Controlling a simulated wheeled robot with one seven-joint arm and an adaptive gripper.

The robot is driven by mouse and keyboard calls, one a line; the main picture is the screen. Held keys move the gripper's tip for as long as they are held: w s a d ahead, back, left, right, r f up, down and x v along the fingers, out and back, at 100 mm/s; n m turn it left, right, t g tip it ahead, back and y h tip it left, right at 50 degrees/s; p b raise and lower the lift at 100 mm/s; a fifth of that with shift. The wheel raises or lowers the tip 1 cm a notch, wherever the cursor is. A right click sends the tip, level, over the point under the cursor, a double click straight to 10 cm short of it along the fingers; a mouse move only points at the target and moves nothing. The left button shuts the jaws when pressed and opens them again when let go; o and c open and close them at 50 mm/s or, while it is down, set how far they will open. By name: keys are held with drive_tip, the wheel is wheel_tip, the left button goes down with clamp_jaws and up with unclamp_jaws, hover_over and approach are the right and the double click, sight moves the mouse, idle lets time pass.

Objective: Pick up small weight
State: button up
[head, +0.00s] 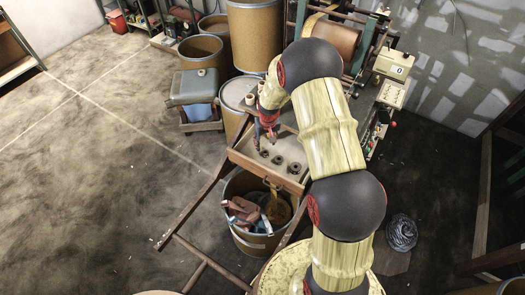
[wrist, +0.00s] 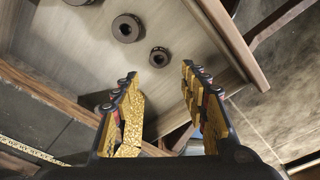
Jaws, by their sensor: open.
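Several dark ring-shaped weights lie on a wooden tray (head: 240,159). In the head view the leftmost weight (head: 264,153) is closest to my gripper (head: 262,138), with another weight (head: 277,159) beside it and one more (head: 294,167) to the right. In the wrist view the small weight (wrist: 159,57) lies just beyond the gap between the fingers of my gripper (wrist: 159,79). A larger weight (wrist: 127,28) lies above and left of it. My gripper is open and empty, its fingers apart on either side of the gap, with no weight touched.
The tray has a raised wooden edge (wrist: 232,40). Below it stands a bin (head: 247,240) full of scraps. A winding machine with a brown roll (head: 333,38) and a control box (head: 394,65) stand behind. Drums (head: 201,54) stand at the back left. Open floor lies to the left.

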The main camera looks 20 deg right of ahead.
sight(266, 151)
wheel_tip(266, 151, down, 7)
drive_tip(key=shift+w+d+f+b, duration=0.1)
drive_tip(key=shift+d+b, duration=0.05)
drive_tip(key=shift+b, duration=0.75)
drive_tip(key=shift+c, duration=0.5)
clamp_jaws()
